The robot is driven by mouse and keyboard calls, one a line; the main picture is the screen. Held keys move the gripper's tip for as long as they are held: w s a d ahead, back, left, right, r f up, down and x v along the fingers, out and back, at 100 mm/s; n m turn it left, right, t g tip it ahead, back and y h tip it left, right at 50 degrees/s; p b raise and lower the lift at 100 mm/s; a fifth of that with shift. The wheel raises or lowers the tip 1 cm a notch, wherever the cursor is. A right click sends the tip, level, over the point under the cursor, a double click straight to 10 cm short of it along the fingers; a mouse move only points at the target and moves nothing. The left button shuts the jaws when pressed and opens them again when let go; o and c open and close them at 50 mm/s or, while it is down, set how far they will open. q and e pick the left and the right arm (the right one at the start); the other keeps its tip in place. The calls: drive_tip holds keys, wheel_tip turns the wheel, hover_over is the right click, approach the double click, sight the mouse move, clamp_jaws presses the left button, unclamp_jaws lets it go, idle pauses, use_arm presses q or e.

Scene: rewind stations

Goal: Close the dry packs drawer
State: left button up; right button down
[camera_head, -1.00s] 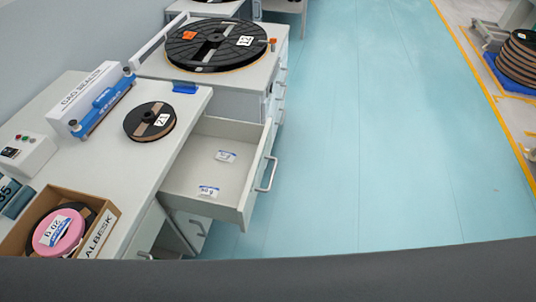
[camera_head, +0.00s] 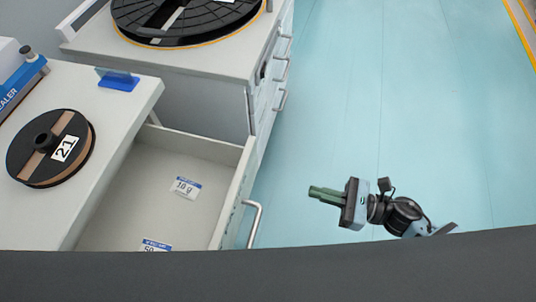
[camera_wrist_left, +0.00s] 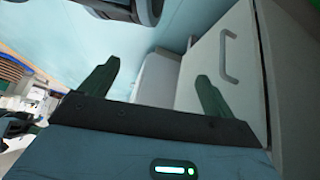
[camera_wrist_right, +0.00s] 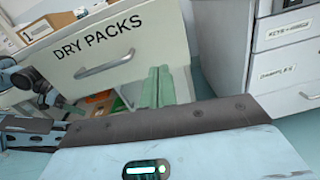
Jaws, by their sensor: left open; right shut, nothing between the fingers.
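The dry packs drawer (camera_head: 120,215) is pulled open under the worktop, with two small labelled packets (camera_head: 186,188) inside. Its front, lettered DRY PACKS, and its handle (camera_wrist_right: 105,64) fill much of the right wrist view. My right gripper (camera_head: 314,192) is shut and empty, to the right of the drawer handle in the head view. In the right wrist view its fingers (camera_wrist_right: 158,88) overlap the drawer front's right part; I cannot tell whether they touch. My left gripper (camera_wrist_left: 155,85) is open and empty in its wrist view, outside the head view. A panel with a handle shows beyond it.
A reel marked 21 (camera_head: 77,150) and a blue holder (camera_head: 119,82) lie on the worktop. A large black reel (camera_head: 187,38) sits on the neighbouring bench. Closed drawers (camera_wrist_right: 290,48) stand right of the open drawer. The blue floor (camera_head: 400,110) is clear.

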drive_tip(key=n, duration=0.2)
drive_tip(key=p, duration=0.2)
approach(251, 174)
drive_tip(key=shift+m+g, duration=0.3)
drive_tip(key=x, duration=0.5)
drive_tip(key=shift+r, duration=0.4)
drive_tip(key=shift+x, duration=0.9)
use_arm(q)
drive_tip(key=shift+s+r, duration=0.25)
drive_tip(key=shift+r, duration=0.65)
use_arm(e)
drive_tip(key=shift+f, duration=0.1)
